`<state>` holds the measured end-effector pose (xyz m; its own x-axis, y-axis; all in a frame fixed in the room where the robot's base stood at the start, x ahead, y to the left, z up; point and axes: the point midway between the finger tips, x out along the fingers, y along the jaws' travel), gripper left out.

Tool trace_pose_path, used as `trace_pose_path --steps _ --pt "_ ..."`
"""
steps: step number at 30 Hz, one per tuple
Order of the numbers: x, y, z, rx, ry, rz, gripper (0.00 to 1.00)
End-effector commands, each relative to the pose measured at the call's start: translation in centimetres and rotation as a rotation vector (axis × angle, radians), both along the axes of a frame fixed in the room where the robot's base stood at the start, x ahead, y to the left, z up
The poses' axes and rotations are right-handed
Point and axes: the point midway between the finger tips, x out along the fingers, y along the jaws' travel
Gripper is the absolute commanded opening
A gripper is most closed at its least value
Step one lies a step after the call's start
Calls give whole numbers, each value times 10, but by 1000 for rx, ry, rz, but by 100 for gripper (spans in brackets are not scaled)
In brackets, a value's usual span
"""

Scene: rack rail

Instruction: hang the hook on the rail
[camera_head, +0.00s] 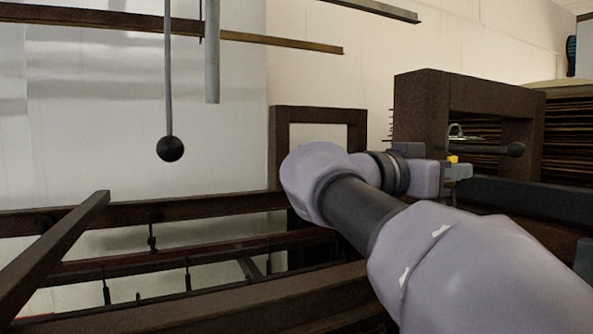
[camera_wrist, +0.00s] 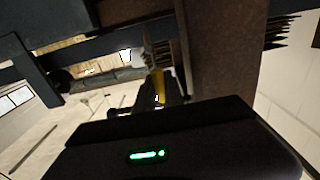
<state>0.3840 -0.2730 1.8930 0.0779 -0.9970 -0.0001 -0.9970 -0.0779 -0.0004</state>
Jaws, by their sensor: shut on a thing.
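My gripper (camera_head: 458,171) is at the right of the head view, in front of a brown wooden frame. It is shut on the hook, a thin grey piece with a small curved top (camera_head: 456,128) and what looks like a dark ball (camera_head: 516,150) at its far end. In the wrist view the grey shaft of the hook (camera_wrist: 108,78) runs left from between the fingers (camera_wrist: 160,88), beside a yellow patch. A dark blue-grey bar (camera_head: 520,195) passes just below and right of my gripper. I cannot tell which bar is the rail. The hook's grasped part is hidden.
A brown upright frame (camera_head: 420,110) stands close behind my gripper. A rod with a black ball (camera_head: 170,148) hangs at the left below brown bars (camera_head: 250,38). Dark beams (camera_head: 130,215) with small hanging pieces fill the lower left. Pale wall lies behind.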

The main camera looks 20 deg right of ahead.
Motion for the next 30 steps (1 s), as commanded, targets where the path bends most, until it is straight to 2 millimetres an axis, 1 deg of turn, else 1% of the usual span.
trace_pose_path --steps 8,10,27,30 --pt "0 1 1 0 0 1 0" --pt "0 5 1 -1 1 2 0" --pt "-4 61 2 0 0 2 0" --pt "-5 68 1 0 0 2 0"
